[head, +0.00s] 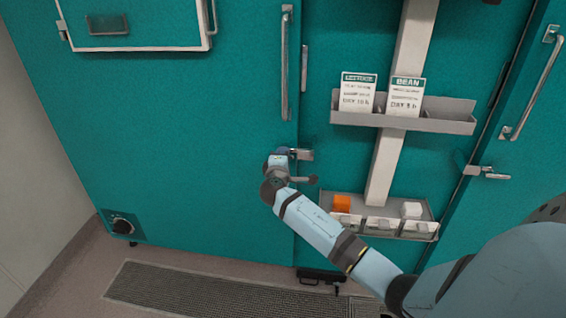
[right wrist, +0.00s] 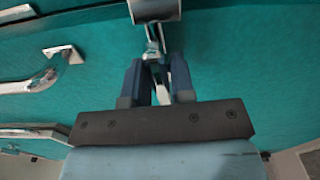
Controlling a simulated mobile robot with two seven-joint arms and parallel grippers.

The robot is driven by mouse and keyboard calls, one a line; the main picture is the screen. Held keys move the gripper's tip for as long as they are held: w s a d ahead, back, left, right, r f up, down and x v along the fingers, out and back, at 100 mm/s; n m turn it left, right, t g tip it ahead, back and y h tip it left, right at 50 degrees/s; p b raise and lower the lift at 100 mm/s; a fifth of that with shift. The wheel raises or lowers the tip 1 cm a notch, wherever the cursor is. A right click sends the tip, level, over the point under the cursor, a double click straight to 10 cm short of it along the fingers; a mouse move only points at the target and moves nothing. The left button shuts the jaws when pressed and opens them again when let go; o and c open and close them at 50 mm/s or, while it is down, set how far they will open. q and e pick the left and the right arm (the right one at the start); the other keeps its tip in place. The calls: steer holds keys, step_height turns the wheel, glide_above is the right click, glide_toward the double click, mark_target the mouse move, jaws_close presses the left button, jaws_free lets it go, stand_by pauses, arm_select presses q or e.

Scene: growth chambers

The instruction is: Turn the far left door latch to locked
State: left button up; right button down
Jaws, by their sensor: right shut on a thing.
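The far left door latch (head: 305,155) is a small metal block at the right edge of the large teal left door (head: 180,140). My right gripper (head: 284,154) is at this latch, its fingers mostly hidden by my wrist in the head view. In the right wrist view the latch's metal block (right wrist: 154,10) is at the top, with its lever (right wrist: 153,45) reaching down between the two blue fingers. My right gripper (right wrist: 157,72) is shut on that lever. The lever's exact angle is hard to tell. My left gripper is not in view.
A vertical bar handle (head: 285,70) is above the latch. To the right are a grey shelf (head: 440,124) with two cards and a lower tray (head: 427,235) with small blocks. Another latch (head: 480,171) is on the right door. A floor grate (head: 200,290) lies below.

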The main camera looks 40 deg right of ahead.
steer(key=shift+m+b, duration=0.3)
steer(key=shift+m, duration=0.3)
steer(key=c, duration=1)
jaws_free()
steer(key=shift+a, duration=0.1)
steer(key=p+v, duration=0.1)
steer(key=v, duration=1.2)
steer(key=shift+s+a, duration=0.15)
steer(key=shift+s, duration=0.15)
